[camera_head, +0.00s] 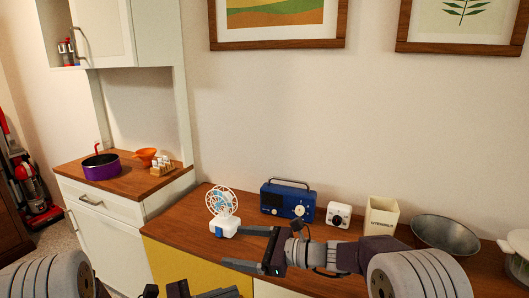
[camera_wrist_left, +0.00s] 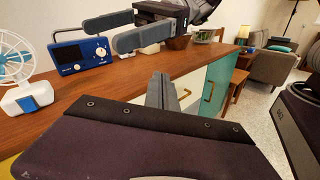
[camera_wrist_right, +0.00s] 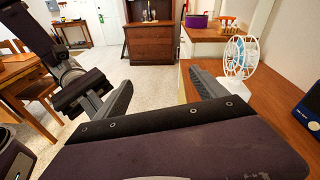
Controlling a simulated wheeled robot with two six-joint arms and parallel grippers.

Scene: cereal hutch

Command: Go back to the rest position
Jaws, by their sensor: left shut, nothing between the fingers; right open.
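My right gripper (camera_head: 233,248) reaches in from the right over the front of the wooden counter. Its two fingers are spread and empty, as the right wrist view also shows (camera_wrist_right: 160,88). The white fan (camera_head: 222,212) stands just beyond its fingertips. My left gripper (camera_head: 232,292) is at the bottom edge in the head view, in front of the counter and lower than the right one. In the left wrist view its fingers (camera_wrist_left: 160,88) are together with nothing between them. The right gripper crosses the top of that view.
A blue radio (camera_head: 287,201), white timer (camera_head: 339,215), utensils box (camera_head: 381,216), metal bowl (camera_head: 445,235) and white pot (camera_head: 519,252) line the counter. A purple pot (camera_head: 101,167) stands on the hutch at left. Open floor (camera_wrist_right: 140,90) lies left of the counter in the right wrist view.

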